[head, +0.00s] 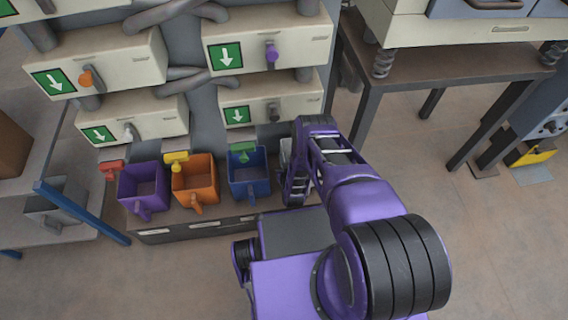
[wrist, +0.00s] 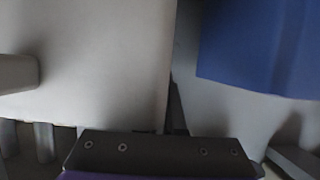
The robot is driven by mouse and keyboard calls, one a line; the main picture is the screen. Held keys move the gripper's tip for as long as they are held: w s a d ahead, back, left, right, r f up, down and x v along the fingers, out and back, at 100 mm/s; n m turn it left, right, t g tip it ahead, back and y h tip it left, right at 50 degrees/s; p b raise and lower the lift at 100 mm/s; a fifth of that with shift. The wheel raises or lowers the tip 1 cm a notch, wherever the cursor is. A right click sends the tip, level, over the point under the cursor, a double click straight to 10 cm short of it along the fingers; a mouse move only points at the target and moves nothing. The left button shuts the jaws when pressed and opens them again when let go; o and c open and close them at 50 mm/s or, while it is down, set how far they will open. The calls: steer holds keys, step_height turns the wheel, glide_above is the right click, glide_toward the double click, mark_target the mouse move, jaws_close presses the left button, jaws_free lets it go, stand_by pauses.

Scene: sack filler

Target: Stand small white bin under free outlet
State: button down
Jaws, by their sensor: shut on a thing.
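A small white bin shows as a pale sliver (head: 285,155) in the head view, just right of the blue bin (head: 249,182); my arm hides most of it. My gripper (head: 297,188) is at this sliver, shut on the white bin. In the wrist view a large pale surface (wrist: 95,65), seemingly this bin, fills the left, with the blue bin (wrist: 262,50) at upper right and my gripper's dark edge (wrist: 160,148) below. The filler has several outlet boxes with green arrow signs, including the lower right one (head: 290,102) above the blue bin. Which outlet is free is unclear.
A purple bin (head: 144,187) and an orange bin (head: 195,181) stand left of the blue bin on the low ledge (head: 195,228). A grey bin (head: 57,207) sits on the left table. A dark-legged table (head: 450,75) stands at right, with open floor before it.

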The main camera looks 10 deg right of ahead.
steer(key=shift+f, duration=1.2)
steer(key=c, duration=1)
jaws_free()
steer(key=shift+f, duration=0.1)
steer(key=shift+r, duration=0.2)
